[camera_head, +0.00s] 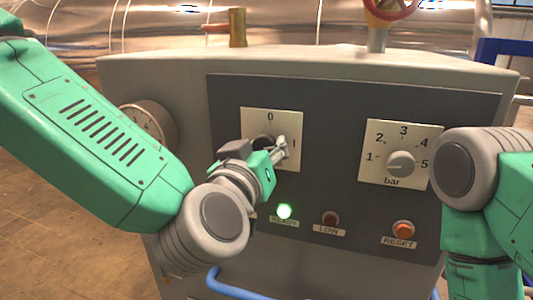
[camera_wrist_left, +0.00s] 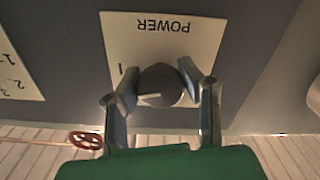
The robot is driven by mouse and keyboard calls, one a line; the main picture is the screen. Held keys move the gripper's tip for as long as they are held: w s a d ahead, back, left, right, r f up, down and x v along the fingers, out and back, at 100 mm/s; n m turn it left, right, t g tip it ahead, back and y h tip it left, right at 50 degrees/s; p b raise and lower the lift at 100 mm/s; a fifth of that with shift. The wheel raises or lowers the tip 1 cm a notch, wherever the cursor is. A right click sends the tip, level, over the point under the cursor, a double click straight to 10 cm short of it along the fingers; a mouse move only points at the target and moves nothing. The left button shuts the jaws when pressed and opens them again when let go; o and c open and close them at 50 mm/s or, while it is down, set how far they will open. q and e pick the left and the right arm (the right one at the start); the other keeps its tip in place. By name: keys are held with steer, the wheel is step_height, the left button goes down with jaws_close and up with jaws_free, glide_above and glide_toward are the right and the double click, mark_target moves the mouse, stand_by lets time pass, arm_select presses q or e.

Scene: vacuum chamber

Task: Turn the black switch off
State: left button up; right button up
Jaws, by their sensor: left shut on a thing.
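The black switch (camera_wrist_left: 160,85) is a round knob on a pale POWER plate (camera_wrist_left: 165,35), which is upside down in the wrist view. In the head view the plate (camera_head: 256,115) has a 0 at the top and an I at the right. There the knob (camera_head: 262,141) is partly hidden by my left gripper (camera_head: 279,150). My left gripper (camera_wrist_left: 162,92) has a finger on either side of the knob and is shut on it. The knob's pale line points toward the I side in the wrist view. My right arm shows at the right; its gripper is out of view.
A bar dial (camera_head: 401,164) is on the right of the panel. A round gauge (camera_head: 148,126) is at the left, a blue rail (camera_head: 235,287) below.

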arm_select(q)
steer(key=n+b, duration=0.1)
steer(key=n, duration=0.2)
steer(key=shift+w, duration=0.1)
steer(key=shift+c, duration=0.2)
steer(key=n+b, duration=0.3)
steer(key=n, duration=0.1)
steer(key=shift+r, duration=0.1)
steer(key=n+b, duration=0.2)
steer(key=n, duration=0.2)
steer(key=shift+n+b, duration=1.15)
steer(key=shift+n, duration=0.75)
steer(key=o, duration=1.2)
steer(key=shift+o, duration=0.2)
steer(key=shift+w, duration=0.15)
